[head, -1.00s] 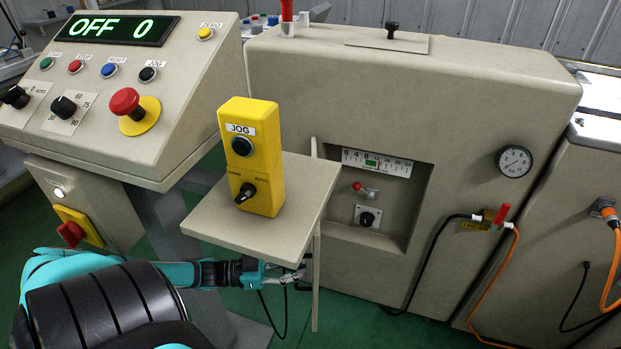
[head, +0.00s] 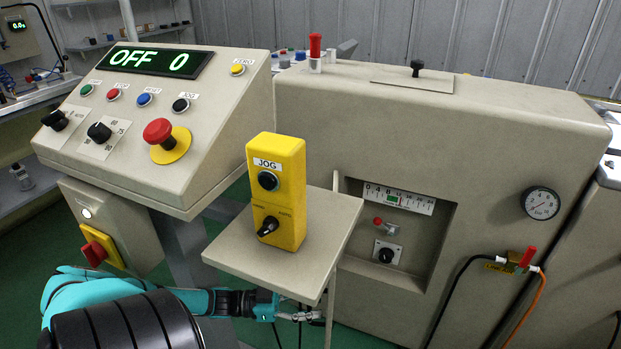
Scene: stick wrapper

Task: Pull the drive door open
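A thin upright beige panel (head: 331,285) shows nearly edge-on beside the machine housing (head: 460,130). It looks like the drive door standing out from the housing, but I cannot be sure. The shelf with the yellow jog box hides part of it. My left gripper (head: 305,315) is low, under the shelf's front edge, with its fingertips close to the left side of the panel. Whether they touch it, or are open or shut, is too small and covered to tell. My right gripper is out of view.
The beige shelf (head: 225,253) carrying the yellow jog box (head: 277,190) overhangs my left gripper. The sloped control console (head: 210,150) stands at left, its display reading OFF 0. A recess with a scale (head: 399,198) and knobs is right of the panel. Cables hang at far right.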

